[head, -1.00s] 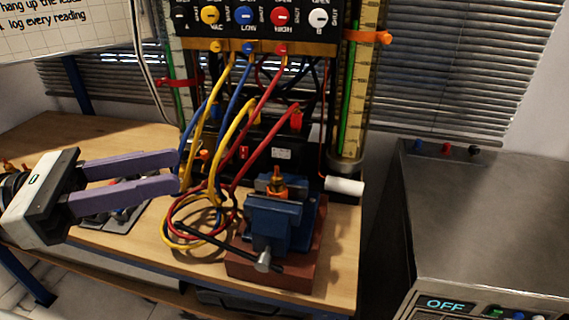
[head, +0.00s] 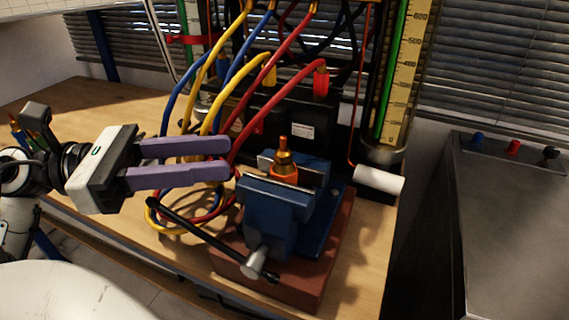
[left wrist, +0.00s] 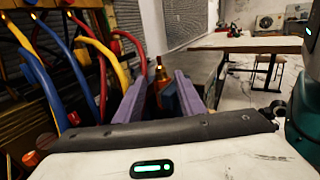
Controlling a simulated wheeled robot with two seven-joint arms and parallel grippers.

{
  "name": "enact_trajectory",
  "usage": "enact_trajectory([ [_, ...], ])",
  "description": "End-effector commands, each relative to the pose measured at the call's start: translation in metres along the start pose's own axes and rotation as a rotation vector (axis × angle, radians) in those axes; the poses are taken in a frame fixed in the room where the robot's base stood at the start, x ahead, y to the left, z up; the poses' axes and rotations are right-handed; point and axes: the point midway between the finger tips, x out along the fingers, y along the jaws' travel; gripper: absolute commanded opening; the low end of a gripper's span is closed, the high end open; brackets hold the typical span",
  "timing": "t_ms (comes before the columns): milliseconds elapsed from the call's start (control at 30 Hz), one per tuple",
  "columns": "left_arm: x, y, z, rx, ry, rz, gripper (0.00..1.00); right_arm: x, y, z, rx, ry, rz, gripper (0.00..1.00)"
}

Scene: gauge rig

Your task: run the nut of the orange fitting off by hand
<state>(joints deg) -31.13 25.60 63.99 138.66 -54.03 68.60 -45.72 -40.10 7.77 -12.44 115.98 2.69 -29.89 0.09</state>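The orange fitting (head: 284,172) stands upright in the jaws of a blue vise (head: 275,221), with a brass-coloured upper part above an orange collar. My left gripper (head: 230,157) is open and empty, its two purple fingers pointing right toward the fitting and a short way left of it. In the left wrist view the fitting (left wrist: 160,76) shows beyond and between the spread fingers (left wrist: 157,92). The lower part of the fitting is hidden by the vise jaws. My right gripper is not in view.
The vise sits on a red-brown block (head: 313,262) near the bench's (head: 358,257) front edge. Red, yellow and blue hoses (head: 227,95) hang just behind my left gripper. The vise handle (head: 198,233) sticks out front left. A white cylinder (head: 379,180) lies right of the vise.

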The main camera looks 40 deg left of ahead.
Motion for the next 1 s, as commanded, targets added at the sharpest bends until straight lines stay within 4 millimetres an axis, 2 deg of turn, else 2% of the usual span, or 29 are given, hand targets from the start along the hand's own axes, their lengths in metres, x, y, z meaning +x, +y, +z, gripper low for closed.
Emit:
enact_trajectory([
  [167,0.021,-0.002,0.002,0.002,0.001,-0.006,0.36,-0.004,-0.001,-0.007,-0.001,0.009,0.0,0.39],
  [300,0.046,-0.001,0.002,0.002,0.002,-0.006,0.36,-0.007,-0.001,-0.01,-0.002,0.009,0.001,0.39],
  [600,0.089,-0.001,0.002,0.0,0.0,-0.002,0.36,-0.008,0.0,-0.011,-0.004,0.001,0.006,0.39],
  [800,0.1,0.0,0.001,0.001,0.001,0.0,0.36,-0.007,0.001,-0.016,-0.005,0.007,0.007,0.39],
  [1000,0.101,0.0,0.0,0.0,0.001,0.001,0.36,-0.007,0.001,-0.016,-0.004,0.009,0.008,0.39],
])
